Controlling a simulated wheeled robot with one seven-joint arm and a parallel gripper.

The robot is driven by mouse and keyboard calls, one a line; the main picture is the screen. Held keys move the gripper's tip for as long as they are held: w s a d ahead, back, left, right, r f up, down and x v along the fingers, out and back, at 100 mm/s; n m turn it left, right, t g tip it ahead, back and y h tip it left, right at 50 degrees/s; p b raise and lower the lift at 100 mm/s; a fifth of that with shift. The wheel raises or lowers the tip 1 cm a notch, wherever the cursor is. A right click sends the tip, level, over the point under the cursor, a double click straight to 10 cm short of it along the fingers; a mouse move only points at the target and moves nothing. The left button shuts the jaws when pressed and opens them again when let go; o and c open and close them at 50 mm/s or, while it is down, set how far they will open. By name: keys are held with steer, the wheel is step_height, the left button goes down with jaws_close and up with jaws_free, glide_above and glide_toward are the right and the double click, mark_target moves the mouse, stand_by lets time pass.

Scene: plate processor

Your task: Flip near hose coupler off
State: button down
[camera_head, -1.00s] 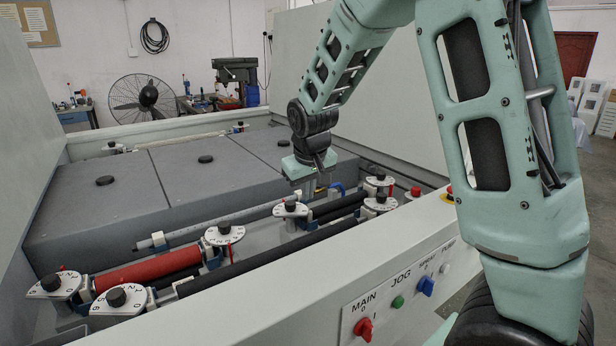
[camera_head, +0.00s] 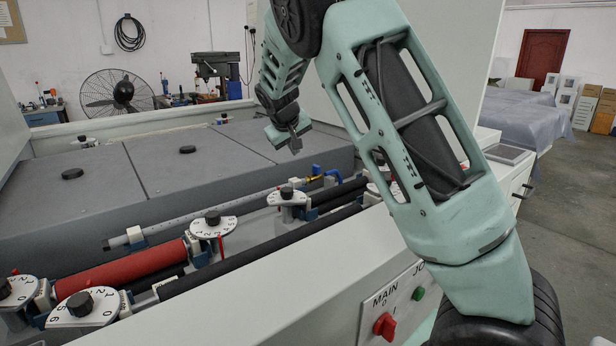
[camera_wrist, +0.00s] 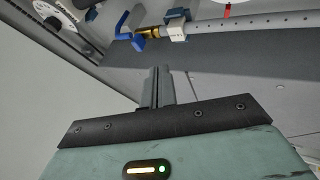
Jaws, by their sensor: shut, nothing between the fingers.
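The near hose coupler (camera_head: 317,178) is a brass fitting with a blue lever, at the right end of the grey perforated tube (camera_head: 200,228) in the head view. In the wrist view its brass body (camera_wrist: 150,33) and blue lever (camera_wrist: 126,28) show near the top, beside a blue and white bracket (camera_wrist: 176,30). The lever sticks out at an angle to the tube. My gripper (camera_head: 295,149) is above and slightly behind the coupler, apart from it. Its fingers (camera_wrist: 155,74) are together and empty, pointing toward the tube area.
Black rollers (camera_head: 260,250) and a red roller (camera_head: 130,268) lie in front of the tube, with white numbered dials (camera_head: 213,229) between them. Grey covers (camera_head: 165,165) fill the bed behind. The front panel (camera_head: 390,305) carries a red MAIN switch.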

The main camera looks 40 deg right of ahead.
mark_target(317, 166)
steer(key=shift+w+f, duration=0.1)
steer(key=shift+f, duration=0.35)
steer(key=p+x, duration=0.1)
steer(key=x, duration=0.9)
steer(key=shift+d+p, duration=0.1)
steer(key=shift+p, duration=0.3)
steer(key=shift+d+p, duration=0.55)
steer(key=shift+d, duration=1.3)
steer(key=shift+d+r, duration=0.1)
steer(key=d, duration=0.2)
steer(key=shift+s+d, duration=0.2)
steer(key=shift+d, duration=0.05)
